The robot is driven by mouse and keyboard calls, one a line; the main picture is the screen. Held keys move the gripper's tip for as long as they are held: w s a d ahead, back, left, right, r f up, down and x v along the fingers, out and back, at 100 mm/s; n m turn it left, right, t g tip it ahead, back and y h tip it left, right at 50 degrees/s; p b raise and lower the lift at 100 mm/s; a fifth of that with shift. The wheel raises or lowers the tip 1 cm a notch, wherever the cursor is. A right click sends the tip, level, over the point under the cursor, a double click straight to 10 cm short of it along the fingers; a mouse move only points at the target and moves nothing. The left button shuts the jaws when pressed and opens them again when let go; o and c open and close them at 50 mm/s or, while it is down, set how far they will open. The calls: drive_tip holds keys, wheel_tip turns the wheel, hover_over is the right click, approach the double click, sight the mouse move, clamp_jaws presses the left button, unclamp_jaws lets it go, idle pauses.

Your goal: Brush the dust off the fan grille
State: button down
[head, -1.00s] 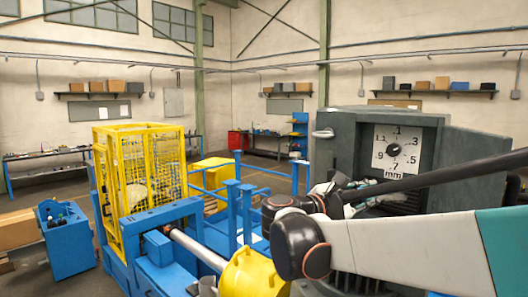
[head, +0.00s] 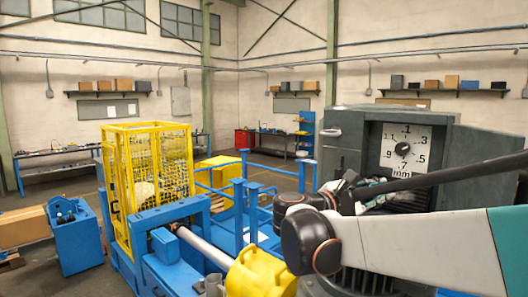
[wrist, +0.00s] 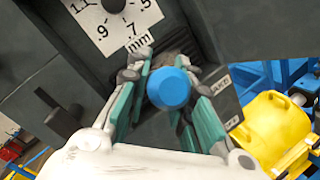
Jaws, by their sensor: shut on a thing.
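My gripper (wrist: 168,92) is shut on a tool with a round blue end (wrist: 168,88), seen end-on in the wrist view; it looks like the brush. A brownish patch behind the blue end may be its bristles, but this is unclear. In the head view my gripper (head: 372,192) is just below the dial of the dark grey machine (head: 345,135), partly hidden by my arm. Dust cannot be told.
The white dial plate (head: 405,150) marked mm is on the machine face, close above my gripper. A yellow cover (head: 262,272) and a blue frame (head: 165,260) with a yellow mesh cage (head: 150,180) stand to the left. A ribbed grey housing (head: 345,284) is below my arm.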

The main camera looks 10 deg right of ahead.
drive_tip(key=shift+w+d, duration=0.2)
drive_tip(key=s+d, duration=0.4)
drive_tip(key=s, duration=0.2)
drive_tip(key=shift+s+d, duration=0.15)
drive_tip(key=shift+s, duration=0.05)
idle(0.8)
drive_tip(key=shift+w, duration=0.1)
drive_tip(key=shift+w+a+b, duration=0.3)
drive_tip(key=shift+w+a, duration=0.95)
drive_tip(key=shift+w, duration=0.2)
drive_tip(key=shift+w+a+b, duration=0.3)
drive_tip(key=shift+w+a, duration=0.9)
drive_tip(key=shift+w, duration=0.25)
